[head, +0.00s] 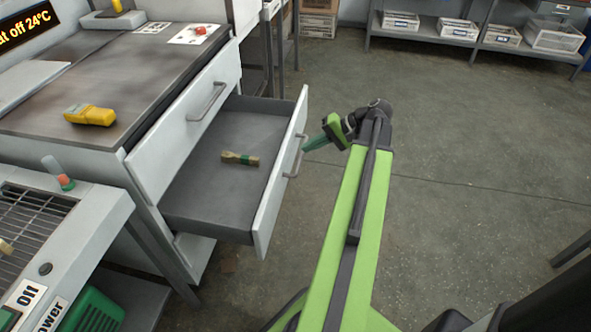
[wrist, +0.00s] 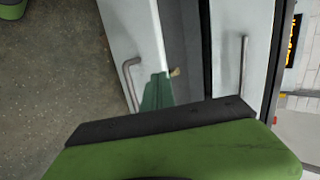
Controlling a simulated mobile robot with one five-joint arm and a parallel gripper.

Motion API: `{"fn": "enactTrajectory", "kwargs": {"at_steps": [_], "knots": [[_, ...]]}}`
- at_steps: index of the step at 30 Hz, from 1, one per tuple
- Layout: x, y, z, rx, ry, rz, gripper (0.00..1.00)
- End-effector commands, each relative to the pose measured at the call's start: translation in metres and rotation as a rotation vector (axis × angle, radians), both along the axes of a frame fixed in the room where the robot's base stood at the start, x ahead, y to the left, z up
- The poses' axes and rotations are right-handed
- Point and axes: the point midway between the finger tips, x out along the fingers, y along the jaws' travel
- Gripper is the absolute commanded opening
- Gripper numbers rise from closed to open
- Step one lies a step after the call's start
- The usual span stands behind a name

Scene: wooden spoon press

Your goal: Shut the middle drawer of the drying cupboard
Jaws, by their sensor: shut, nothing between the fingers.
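The drying cupboard (head: 145,165) stands at the left in the head view. Its middle drawer (head: 283,180) is pulled well out, below a shut upper drawer (head: 170,140). The open drawer's pale front has a grey bar handle (head: 294,160), which also shows in the wrist view (wrist: 130,84). My gripper (head: 308,144) is shut and empty, on the outer side of that front, close to the handle. In the wrist view, my green fingers (wrist: 157,92) point at the drawer front. I cannot tell whether they touch it.
A brush (head: 240,158) lies inside the open drawer. A yellow device (head: 90,115) sits on the cupboard top. A grilled machine (head: 85,230) stands at the front left. The floor to the right (head: 460,150) is clear, with shelving at the back.

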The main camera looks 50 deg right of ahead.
Motion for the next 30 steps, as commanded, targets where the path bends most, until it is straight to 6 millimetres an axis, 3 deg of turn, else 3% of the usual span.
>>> {"fn": "enactTrajectory", "kwargs": {"at_steps": [1,4,11,17,27,30], "knots": [[-0.017,-0.022,-0.013,0.016,-0.034,-0.044,0.0],[-0.04,-0.045,-0.009,0.037,-0.087,-0.096,0.0],[-0.05,-0.054,-0.004,0.046,-0.114,-0.117,0.0],[-0.033,-0.041,-0.02,0.045,-0.112,-0.115,0.0],[0.021,-0.008,-0.058,0.046,-0.112,-0.115,0.0],[0.036,0.001,-0.053,0.046,-0.112,-0.116,0.0]]}}
